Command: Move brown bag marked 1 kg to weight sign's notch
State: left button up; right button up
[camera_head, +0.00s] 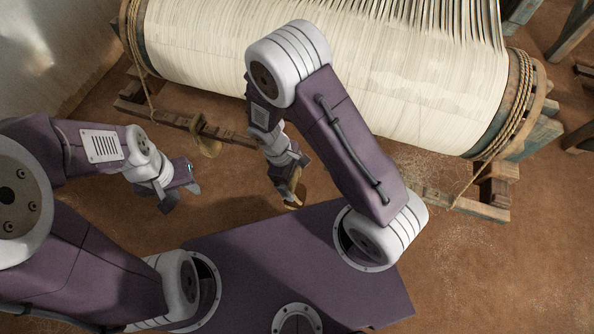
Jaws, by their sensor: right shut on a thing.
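My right gripper (291,189) hangs above the floor in front of the loom, near the middle of the view. It is shut on a small brown thing, likely the brown bag (292,182); the fingers hide much of it and no 1 kg mark can be read. My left gripper (180,197) is to the left, with its fingers apart and nothing between them. A tan, bag-like thing (208,141) hangs at the low wooden beam (235,136), between and beyond the two grippers. I cannot make out a weight sign or its notch.
The big roller of pale warp threads (390,75) spans the back, with rope (518,100) wound at its right end. A wooden foot piece (480,207) stands at the lower right of the loom. The brown earth floor (500,275) is clear at right.

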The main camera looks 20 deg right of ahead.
jog(key=shift+s+a, duration=0.25)
jog(key=shift+s, duration=0.15)
jog(key=shift+s+a+r, duration=0.2)
jog(key=shift+s+a, duration=0.3)
jog(key=shift+s, duration=0.15)
jog(key=s+a+p, duration=0.2)
jog(key=s+a, duration=0.2)
jog(key=s, duration=0.2)
jog(key=shift+s+a+r, duration=0.35)
jog(key=shift+s, duration=0.05)
